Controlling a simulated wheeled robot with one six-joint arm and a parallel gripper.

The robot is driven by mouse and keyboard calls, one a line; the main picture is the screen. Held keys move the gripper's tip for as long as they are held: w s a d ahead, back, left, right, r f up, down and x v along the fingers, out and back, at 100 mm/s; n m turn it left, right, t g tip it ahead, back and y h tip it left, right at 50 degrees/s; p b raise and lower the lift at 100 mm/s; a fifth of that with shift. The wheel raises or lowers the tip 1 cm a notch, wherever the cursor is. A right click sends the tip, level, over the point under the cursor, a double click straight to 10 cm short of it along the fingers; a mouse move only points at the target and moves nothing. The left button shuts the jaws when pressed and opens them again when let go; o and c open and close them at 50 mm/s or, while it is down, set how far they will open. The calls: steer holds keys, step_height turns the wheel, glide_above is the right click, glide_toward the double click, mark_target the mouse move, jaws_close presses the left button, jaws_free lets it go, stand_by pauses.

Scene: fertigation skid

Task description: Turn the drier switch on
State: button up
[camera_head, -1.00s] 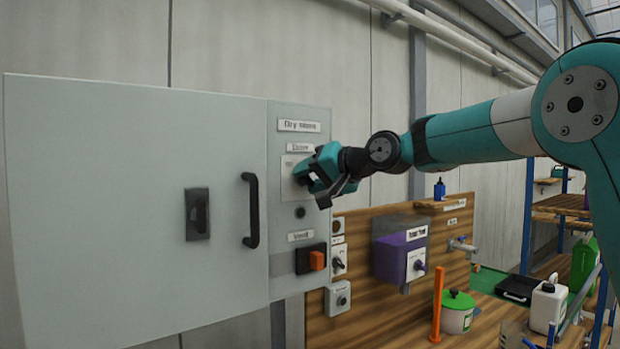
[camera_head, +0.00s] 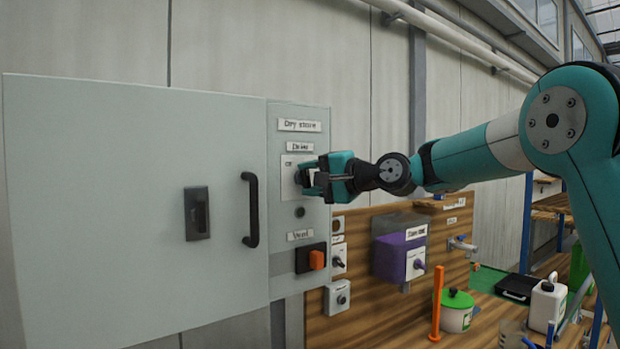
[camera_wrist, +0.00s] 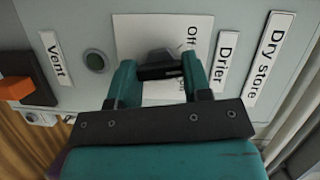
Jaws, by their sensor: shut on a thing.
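The drier switch sits on a white plate (camera_wrist: 190,35) marked "Off", under the label "Drier" (camera_wrist: 228,60). In the wrist view its black knob (camera_wrist: 162,68) lies between my two teal fingers. My gripper (camera_wrist: 160,75) is shut on the knob, which hides part of the plate and its other marking. In the head view my gripper (camera_head: 308,178) is at the white plate (camera_head: 289,170) on the grey "Dry store" panel (camera_head: 300,122), and the knob is mostly hidden by the fingers.
Below the plate are a dark round button or lamp (camera_head: 300,212) and an orange vent switch (camera_head: 316,260). Left is the cabinet door with a black handle (camera_head: 251,210). A purple box (camera_head: 392,258) and small wall switches are at lower right.

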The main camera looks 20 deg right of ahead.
steer(key=m+t, duration=0.1)
steer(key=m, duration=0.3)
steer(key=m+t+p, duration=0.1)
steer(key=m, duration=0.2)
steer(key=m+t+p, duration=0.1)
steer(key=m+t, duration=0.1)
steer(key=m, duration=0.2)
steer(key=shift+f+m+y, duration=0.25)
steer(key=shift+m+y, duration=0.05)
steer(key=shift+y, duration=0.1)
steer(key=o, duration=0.9)
steer(key=shift+p, duration=0.3)
steer(key=b+v, duration=0.4)
steer(key=v, duration=0.4)
steer(key=b+v, duration=0.5)
steer(key=v, duration=0.4)
steer(key=shift+s+f, duration=0.2)
steer(key=shift+f, duration=0.1)
